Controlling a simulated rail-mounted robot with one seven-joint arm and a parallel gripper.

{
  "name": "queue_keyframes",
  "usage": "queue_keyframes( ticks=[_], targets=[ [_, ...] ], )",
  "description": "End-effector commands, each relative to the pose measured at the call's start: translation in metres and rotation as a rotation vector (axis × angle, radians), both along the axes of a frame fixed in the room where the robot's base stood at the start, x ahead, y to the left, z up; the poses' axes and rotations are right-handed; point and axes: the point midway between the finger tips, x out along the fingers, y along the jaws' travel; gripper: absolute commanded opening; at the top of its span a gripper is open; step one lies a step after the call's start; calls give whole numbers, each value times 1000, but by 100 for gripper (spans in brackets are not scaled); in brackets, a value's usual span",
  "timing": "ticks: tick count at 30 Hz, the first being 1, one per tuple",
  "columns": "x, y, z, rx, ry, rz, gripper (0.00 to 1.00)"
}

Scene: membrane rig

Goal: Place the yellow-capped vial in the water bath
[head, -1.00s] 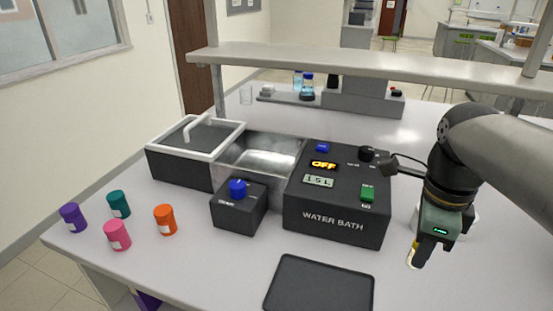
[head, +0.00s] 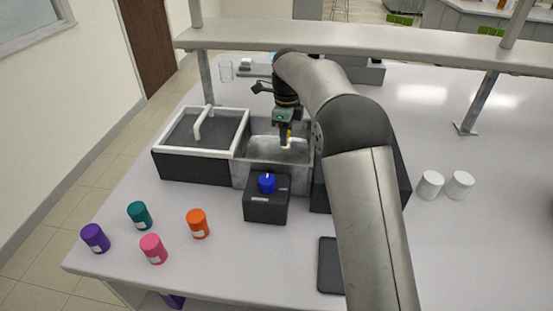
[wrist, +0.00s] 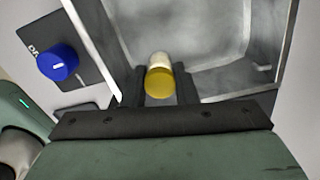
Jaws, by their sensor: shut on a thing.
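The yellow-capped vial (wrist: 159,80) is between the fingers of my gripper (wrist: 158,88), its yellow cap toward the wrist camera and its pale body pointing down. In the head view my gripper (head: 285,136) is shut on the vial (head: 288,140) and hangs over the open metal basin of the water bath (head: 262,152). The wrist view shows the basin's grey interior (wrist: 205,50) below the vial. I cannot tell how far the vial is above the basin floor. My arm hides most of the control box.
A lidded section (head: 200,145) adjoins the basin on the left. A black box with a blue knob (head: 267,184) stands in front. Purple, teal, pink and orange jars (head: 198,224) are front left. Two white jars (head: 430,185) stand right. A shelf (head: 400,48) spans behind.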

Motion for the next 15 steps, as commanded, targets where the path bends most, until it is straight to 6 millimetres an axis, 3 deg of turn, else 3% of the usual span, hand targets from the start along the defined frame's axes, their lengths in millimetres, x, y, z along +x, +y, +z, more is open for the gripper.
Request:
queue_keyframes(
  ticks=[9, 15],
  targets=[
    [3, 2, -53, 2, 4, -2, 4],
    [4, 3, -70, 1, 2, -2, 4]
  ],
)
